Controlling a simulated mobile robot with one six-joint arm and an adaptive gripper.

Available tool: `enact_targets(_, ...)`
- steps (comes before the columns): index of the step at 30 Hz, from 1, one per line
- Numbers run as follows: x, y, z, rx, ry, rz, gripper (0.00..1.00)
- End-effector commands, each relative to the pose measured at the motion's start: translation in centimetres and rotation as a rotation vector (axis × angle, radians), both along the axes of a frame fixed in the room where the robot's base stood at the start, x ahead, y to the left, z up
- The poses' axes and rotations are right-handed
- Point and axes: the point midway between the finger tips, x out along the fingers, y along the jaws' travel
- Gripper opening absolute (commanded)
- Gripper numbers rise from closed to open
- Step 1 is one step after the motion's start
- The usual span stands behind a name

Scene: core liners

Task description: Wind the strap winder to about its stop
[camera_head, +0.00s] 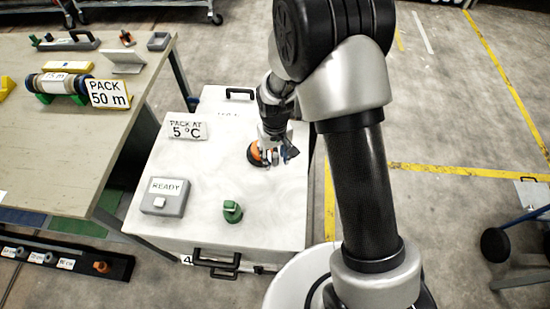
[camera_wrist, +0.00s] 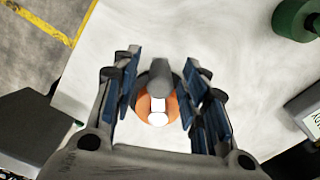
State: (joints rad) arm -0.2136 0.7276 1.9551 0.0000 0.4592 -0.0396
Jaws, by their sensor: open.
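The strap winder appears to be the orange round knob with a grey grip (camera_head: 256,155) on the white chest lid, right of its middle. In the wrist view its orange disc (camera_wrist: 146,108) shows between the fingers, with a dark grey grip and a white mark on it. My gripper (camera_head: 275,154) is open just over the winder; in the wrist view the fingers (camera_wrist: 158,78) stand on either side of the grey grip, with gaps visible. I cannot tell whether they touch it. My arm and gripper hide part of the winder in the head view.
The white chest (camera_head: 190,225) also carries a grey READY box (camera_head: 167,199), a green knob-like piece (camera_head: 232,211) and a "PACK AT 5 °C" sign (camera_head: 187,130). A bench (camera_head: 40,140) with a "PACK 50 m" sign (camera_head: 109,94) stands left.

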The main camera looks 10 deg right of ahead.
Motion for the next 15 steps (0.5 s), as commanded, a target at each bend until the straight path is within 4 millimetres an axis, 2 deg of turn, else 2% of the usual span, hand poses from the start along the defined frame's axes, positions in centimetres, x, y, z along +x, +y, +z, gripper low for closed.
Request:
enact_targets(9,0.02,0.0,-0.22,0.0,-0.001,0.0,0.4)
enact_targets(15,0.02,0.0,-0.22,0.0,-0.001,0.0,0.27)
